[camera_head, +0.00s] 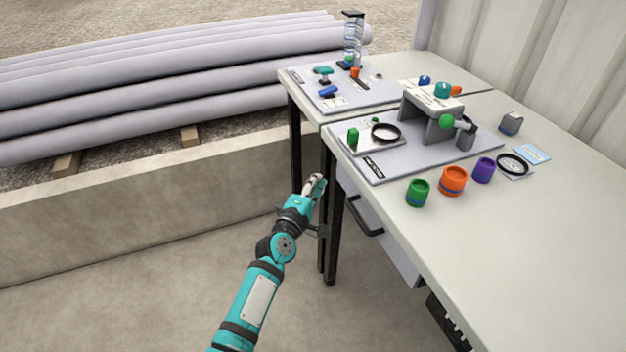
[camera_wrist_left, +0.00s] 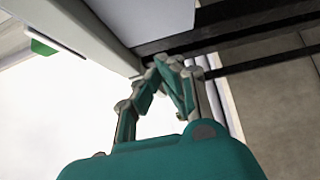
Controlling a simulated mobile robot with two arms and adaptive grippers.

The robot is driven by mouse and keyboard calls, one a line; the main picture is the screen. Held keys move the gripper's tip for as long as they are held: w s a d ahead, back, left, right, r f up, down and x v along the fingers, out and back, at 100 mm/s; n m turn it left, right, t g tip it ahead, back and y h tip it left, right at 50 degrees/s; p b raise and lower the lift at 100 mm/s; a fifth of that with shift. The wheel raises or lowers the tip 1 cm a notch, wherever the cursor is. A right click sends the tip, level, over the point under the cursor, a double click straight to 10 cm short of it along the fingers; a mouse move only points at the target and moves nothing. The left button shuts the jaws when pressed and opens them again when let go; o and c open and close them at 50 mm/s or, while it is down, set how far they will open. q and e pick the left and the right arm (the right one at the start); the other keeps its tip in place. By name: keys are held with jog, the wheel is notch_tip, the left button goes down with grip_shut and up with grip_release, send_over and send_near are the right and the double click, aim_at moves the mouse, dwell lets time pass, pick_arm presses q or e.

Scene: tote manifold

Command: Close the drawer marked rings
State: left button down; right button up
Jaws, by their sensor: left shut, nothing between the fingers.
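A light grey drawer front (camera_head: 392,243) with a dark bar handle (camera_head: 366,222) shows below the edge of the nearer table. I cannot read a "rings" mark on it, and I cannot tell how far it stands out. My left gripper (camera_head: 317,183) is shut and empty, at the table's left end beside the black legs, left of the handle and apart from it. In the left wrist view the closed fingers (camera_wrist_left: 168,62) are near a pale panel edge and dark bars. My right gripper is not in view.
The nearer table (camera_head: 470,245) holds a grey board (camera_head: 392,176), a green cup (camera_head: 417,192), an orange cup (camera_head: 453,181) and a purple cup (camera_head: 484,170). Black table legs (camera_head: 331,235) stand close to my left gripper. Grey pipes (camera_head: 150,85) lie behind a low concrete wall (camera_head: 130,225). The floor in front is clear.

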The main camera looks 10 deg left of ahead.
pick_arm(q)
jog(key=s+a+p, duration=0.1)
jog(key=s, duration=0.7)
jog(key=shift+s, duration=0.2)
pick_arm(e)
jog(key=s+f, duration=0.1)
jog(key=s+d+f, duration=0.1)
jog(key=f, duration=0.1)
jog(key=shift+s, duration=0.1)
